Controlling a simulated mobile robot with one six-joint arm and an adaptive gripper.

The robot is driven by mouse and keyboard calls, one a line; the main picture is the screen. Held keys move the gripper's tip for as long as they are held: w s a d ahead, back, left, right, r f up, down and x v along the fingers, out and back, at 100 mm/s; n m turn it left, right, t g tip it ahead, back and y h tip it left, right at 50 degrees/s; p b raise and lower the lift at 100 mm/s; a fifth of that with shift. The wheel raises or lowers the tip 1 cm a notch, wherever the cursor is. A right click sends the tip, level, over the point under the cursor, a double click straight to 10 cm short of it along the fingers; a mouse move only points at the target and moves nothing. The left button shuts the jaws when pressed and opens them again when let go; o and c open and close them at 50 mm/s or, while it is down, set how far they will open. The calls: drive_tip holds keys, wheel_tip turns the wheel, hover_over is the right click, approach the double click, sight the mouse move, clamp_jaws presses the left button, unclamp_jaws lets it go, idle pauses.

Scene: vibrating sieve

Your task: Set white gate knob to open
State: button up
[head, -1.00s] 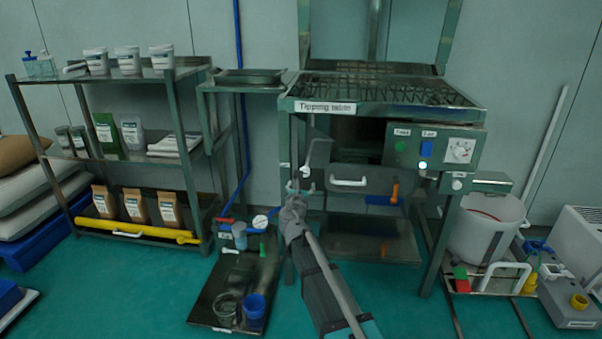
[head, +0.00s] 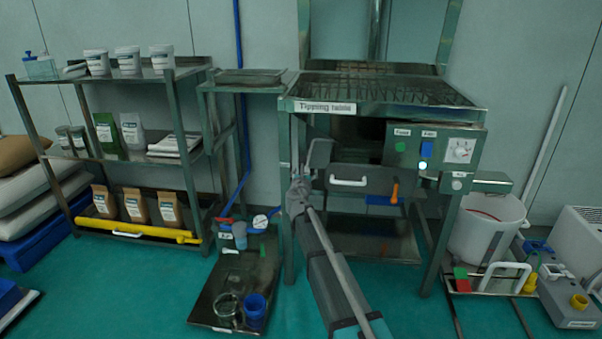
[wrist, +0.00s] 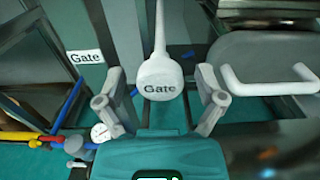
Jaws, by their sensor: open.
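The white gate knob (wrist: 160,80) has a round end marked "Gate" and a thin rod running up in the wrist view. My gripper (wrist: 159,88) is open, with one finger on each side of the knob. Gaps show between the knob and both fingers, so it is not clamped. A white "Gate" label (wrist: 84,57) is on the green post left of the knob. In the head view my gripper (head: 298,187) is at the left front of the tipping table (head: 385,105). I cannot clearly make out the knob there.
A white handle (wrist: 268,80) sits close right of my gripper, also visible in the head view (head: 348,181). The control panel (head: 432,147) and an orange lever (head: 394,193) are further right. A tray (head: 212,310) with cups lies on the floor at left.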

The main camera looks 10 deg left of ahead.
clamp_jaws()
drive_tip(key=s, duration=0.7)
drive_tip(key=shift+s, duration=0.4)
drive_tip(key=shift+a, duration=0.1)
unclamp_jaws()
drive_tip(key=shift+s, duration=0.1)
